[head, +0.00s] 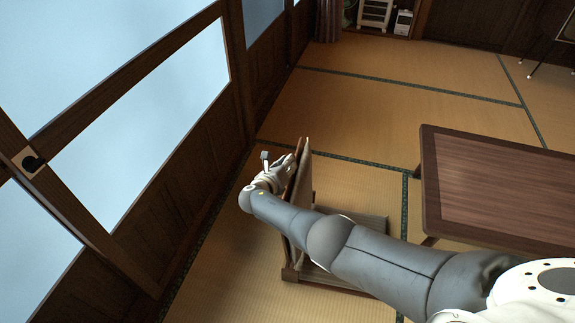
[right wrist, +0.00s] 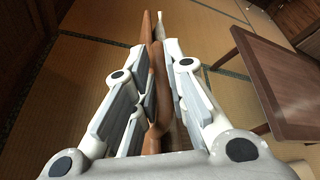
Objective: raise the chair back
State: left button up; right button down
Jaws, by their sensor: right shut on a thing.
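A low wooden floor chair stands on the tatami in the head view, its seat (head: 372,222) partly hidden behind my right arm. Its chair back (head: 304,162) stands up steeply at the left end of the seat, seen nearly edge-on. My right gripper (head: 284,171) is at the upper part of the back, on its left side. In the right wrist view, the brown wood of the chair back (right wrist: 158,82) runs between the two fingers of the right gripper (right wrist: 160,95), which is shut on it. My left gripper is not in view.
A low dark wooden table (head: 500,185) stands to the right of the chair and also shows in the right wrist view (right wrist: 282,85). A wood-panelled wall with windows (head: 150,130) runs along the left. The tatami floor (head: 400,100) beyond the chair is clear.

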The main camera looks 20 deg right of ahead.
jog(key=shift+a, duration=0.15)
jog(key=c, duration=1.5)
grip_release()
jog(key=shift+s, duration=0.15)
jog(key=shift+v, duration=5.9)
jog(key=shift+f, duration=0.15)
